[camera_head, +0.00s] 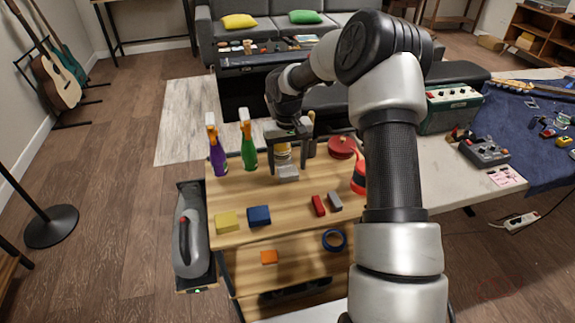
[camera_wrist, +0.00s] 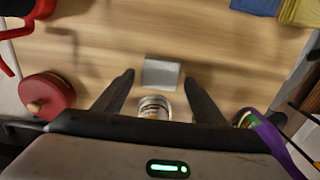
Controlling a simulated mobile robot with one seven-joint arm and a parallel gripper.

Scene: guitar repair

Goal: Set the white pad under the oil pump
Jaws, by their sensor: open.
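The white pad (camera_head: 288,173), a pale grey-white block, lies on the wooden top of the cart. It also shows in the wrist view (camera_wrist: 161,73). My gripper (camera_head: 286,164) is open above it, its two fingers on either side of the pad with gaps between. A red and black can-like item with a looped handle (camera_head: 357,183), which looks like the oil pump, stands at the cart's right side. My arm hides part of it, and the wrist view shows only part of it at the top left (camera_wrist: 22,9).
A labelled can (camera_wrist: 155,106) stands just beside the pad. Purple (camera_head: 217,153) and green (camera_head: 248,147) spray bottles stand left, a red round item with a wooden knob (camera_wrist: 48,95) right. Yellow (camera_head: 227,221), blue (camera_head: 259,215) and red (camera_head: 318,205) blocks lie in front.

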